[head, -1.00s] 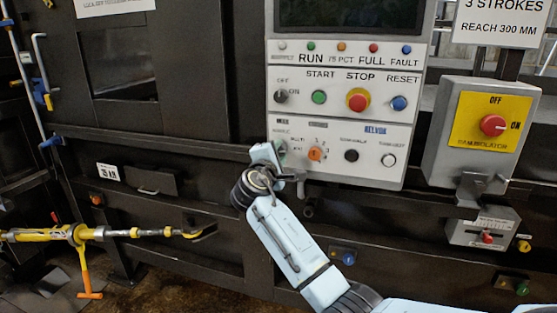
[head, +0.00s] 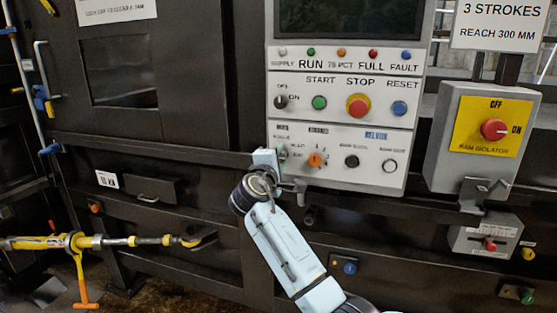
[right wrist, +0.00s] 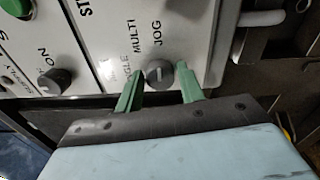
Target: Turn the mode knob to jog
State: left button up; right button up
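In the head view my right gripper (head: 279,160) is at the panel's lower left and partly covers the knob area. My left gripper is not in view.
An orange selector (head: 315,160), black knob (head: 352,161), red stop button (head: 358,106) and blue reset button (head: 399,108) are on the same panel. A ram isolator box (head: 478,145) stands to the right. A yellow pole tool (head: 60,242) lies at left.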

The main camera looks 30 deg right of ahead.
jog(key=shift+o, duration=1.2)
jog(key=shift+a, duration=0.1)
jog(key=v, duration=1.3)
jog(key=shift+s+b, duration=0.15)
jog(key=shift+b, duration=0.15)
